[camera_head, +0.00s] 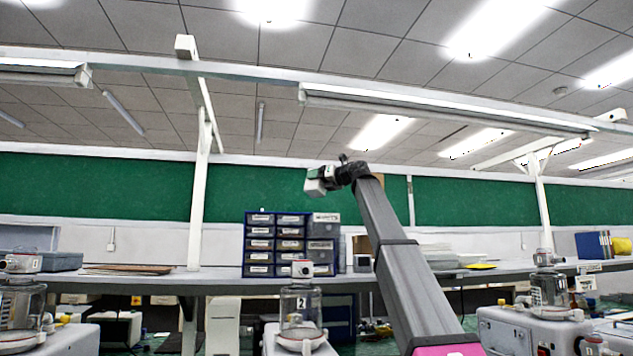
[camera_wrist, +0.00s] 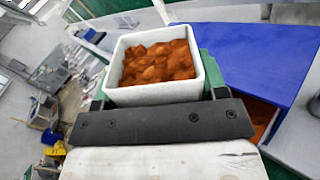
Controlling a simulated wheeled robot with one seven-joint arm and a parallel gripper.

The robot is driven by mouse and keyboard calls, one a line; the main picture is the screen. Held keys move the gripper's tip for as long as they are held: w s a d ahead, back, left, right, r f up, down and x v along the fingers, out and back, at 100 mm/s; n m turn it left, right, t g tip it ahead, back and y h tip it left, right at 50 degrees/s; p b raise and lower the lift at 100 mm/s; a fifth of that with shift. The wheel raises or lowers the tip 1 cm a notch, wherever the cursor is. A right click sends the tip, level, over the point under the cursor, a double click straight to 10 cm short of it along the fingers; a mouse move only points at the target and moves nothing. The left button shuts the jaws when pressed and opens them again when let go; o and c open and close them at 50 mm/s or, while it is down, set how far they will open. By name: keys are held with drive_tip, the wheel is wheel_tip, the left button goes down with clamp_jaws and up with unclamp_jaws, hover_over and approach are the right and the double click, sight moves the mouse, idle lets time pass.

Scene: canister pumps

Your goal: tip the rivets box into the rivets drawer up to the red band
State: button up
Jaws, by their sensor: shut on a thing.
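An open white box (camera_wrist: 155,96) full of orange-brown pieces, which I take for the rivets box, is close in the wrist view. My gripper (camera_wrist: 160,118) is shut on it. In the head view my gripper (camera_head: 342,176) is raised above the bench, with the pale box (camera_head: 317,184) at its end. The blue drawer cabinet (camera_head: 274,218) stands on the bench below. In the wrist view the blue cabinet top (camera_wrist: 262,55) is at the right, with an open drawer (camera_wrist: 283,134) beneath it. Orange-brown material shows in that drawer. I cannot make out a red band.
The long grey bench shelf (camera_head: 215,278) runs across the head view. A grey drawer unit (camera_head: 325,228) adjoins the blue drawers. Canister pumps (camera_head: 302,318) stand in front of the bench. A white post (camera_head: 199,190) and overhead rail are near the raised arm.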

sight(317, 196)
drive_tip(key=f+m, duration=0.2)
drive_tip(key=m, duration=0.1)
drive_tip(key=shift+s+a+f, duration=0.1)
drive_tip(key=shift+s+f, duration=0.05)
drive_tip(key=shift+s, duration=0.15)
wheel_tip(317, 196, down, 2)
drive_tip(key=m, duration=0.4)
drive_tip(key=shift+w+r+m, duration=0.1)
drive_tip(key=shift+r+m, duration=0.1)
drive_tip(key=shift+m, duration=0.45)
drive_tip(key=shift+w+r+m, duration=0.1)
drive_tip(key=shift+r+m, duration=0.1)
drive_tip(key=shift+m, duration=0.45)
idle(1.6)
drive_tip(key=shift+r+m, duration=0.15)
drive_tip(key=shift+m, duration=0.25)
drive_tip(key=shift+r, duration=0.1)
idle(1.9)
drive_tip(key=shift+w+r+m, duration=0.15)
drive_tip(key=shift+m, duration=0.55)
idle(0.9)
